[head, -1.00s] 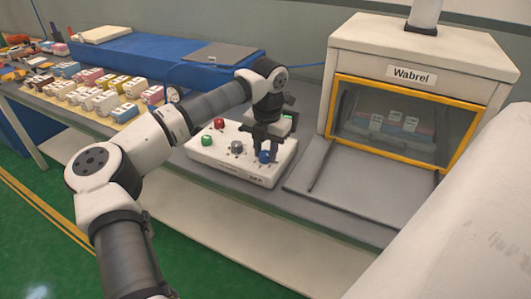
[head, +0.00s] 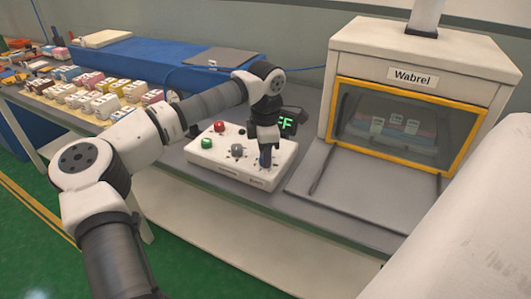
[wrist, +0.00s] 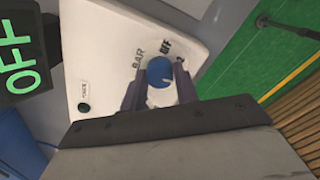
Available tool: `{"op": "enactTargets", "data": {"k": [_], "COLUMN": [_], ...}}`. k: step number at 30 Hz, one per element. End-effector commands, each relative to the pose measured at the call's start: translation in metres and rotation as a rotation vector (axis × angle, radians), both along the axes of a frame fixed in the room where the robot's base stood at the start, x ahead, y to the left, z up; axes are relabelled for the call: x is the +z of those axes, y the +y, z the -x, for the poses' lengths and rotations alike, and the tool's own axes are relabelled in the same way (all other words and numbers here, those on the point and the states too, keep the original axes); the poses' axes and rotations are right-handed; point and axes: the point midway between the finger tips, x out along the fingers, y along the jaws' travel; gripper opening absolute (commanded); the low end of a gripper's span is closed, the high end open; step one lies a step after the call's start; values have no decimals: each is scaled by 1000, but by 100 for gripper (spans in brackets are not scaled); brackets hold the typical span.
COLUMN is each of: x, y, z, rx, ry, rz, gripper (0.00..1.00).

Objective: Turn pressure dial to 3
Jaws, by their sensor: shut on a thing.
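The pressure dial, a blue round knob (wrist: 160,73) with a white pointer line, sits on the white control box (wrist: 110,45) beside the printed words "BAR" and "OFF". My gripper (wrist: 160,85) has its two fingers on either side of the blue knob and is shut on it. In the head view my gripper (head: 265,155) points down at the right part of the control box (head: 215,163) and mostly hides the knob. A black display (wrist: 20,50) reads "OFF" in green. The display also shows in part behind my gripper in the head view (head: 287,122).
A red button (head: 219,127), a green button (head: 207,143) and a grey knob (head: 237,150) are on the same box. The Wabrel machine (head: 410,75) with a yellow-framed window stands at right. Several small toy vehicles (head: 100,90) lie at left.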

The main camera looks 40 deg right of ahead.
Motion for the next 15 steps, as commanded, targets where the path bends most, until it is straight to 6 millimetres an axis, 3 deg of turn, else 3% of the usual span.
{"op": "enactTargets", "data": {"k": [15], "x": [1], "y": [-1], "z": [0], "rx": [-213], "ry": [-1], "rz": [3], "gripper": [7]}}
